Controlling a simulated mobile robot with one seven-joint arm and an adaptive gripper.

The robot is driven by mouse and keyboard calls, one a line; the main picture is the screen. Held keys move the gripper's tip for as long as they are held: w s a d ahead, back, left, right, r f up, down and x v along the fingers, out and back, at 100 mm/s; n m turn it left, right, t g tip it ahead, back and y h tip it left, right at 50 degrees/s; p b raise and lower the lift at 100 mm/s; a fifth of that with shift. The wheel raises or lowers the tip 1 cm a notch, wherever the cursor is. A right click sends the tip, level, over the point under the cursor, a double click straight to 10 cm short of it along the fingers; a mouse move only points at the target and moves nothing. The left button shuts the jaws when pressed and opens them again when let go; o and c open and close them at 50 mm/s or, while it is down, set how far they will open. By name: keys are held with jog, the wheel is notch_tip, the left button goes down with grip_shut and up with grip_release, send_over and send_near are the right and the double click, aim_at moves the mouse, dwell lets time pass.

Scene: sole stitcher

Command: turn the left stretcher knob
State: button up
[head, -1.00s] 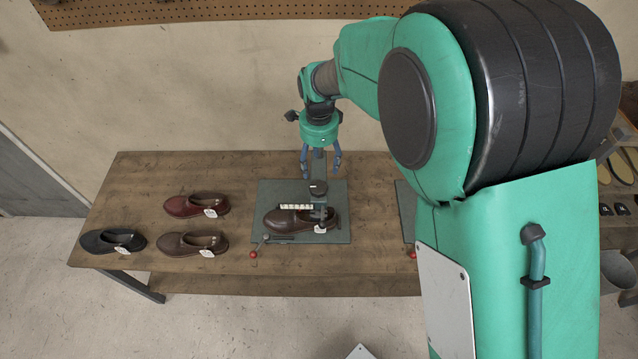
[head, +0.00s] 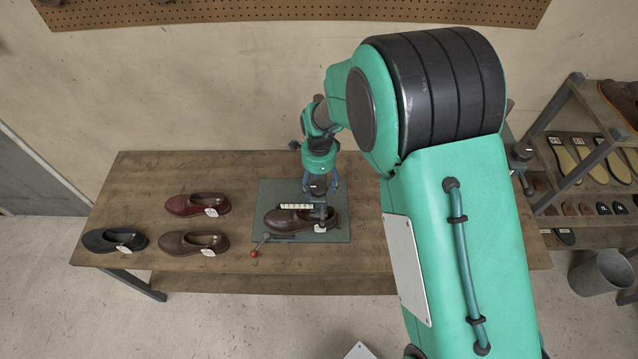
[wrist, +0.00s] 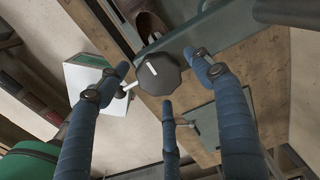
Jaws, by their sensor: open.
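The left stretcher knob (head: 318,189) is a dark cap on the left stitcher, above a brown shoe (head: 285,220) on a grey-green base plate (head: 270,190). In the wrist view the knob (wrist: 158,76) is dark, faceted and marked with a white line. My gripper (head: 320,184) is over the left stitcher, pointing down. In the wrist view its three blue fingers are spread open around the knob, with visible gaps between the fingertips and the knob. Whether the fingertips are level with the knob I cannot tell.
A red-tipped lever (head: 255,252) sticks out at the front of the left stitcher. A red shoe (head: 187,205), another brown shoe (head: 180,243) and a black shoe (head: 105,240) stand to the left. A second stitcher (head: 522,155) shows partly behind my arm.

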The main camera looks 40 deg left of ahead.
jog(key=c, duration=1.1)
jog(key=shift+c, duration=0.2)
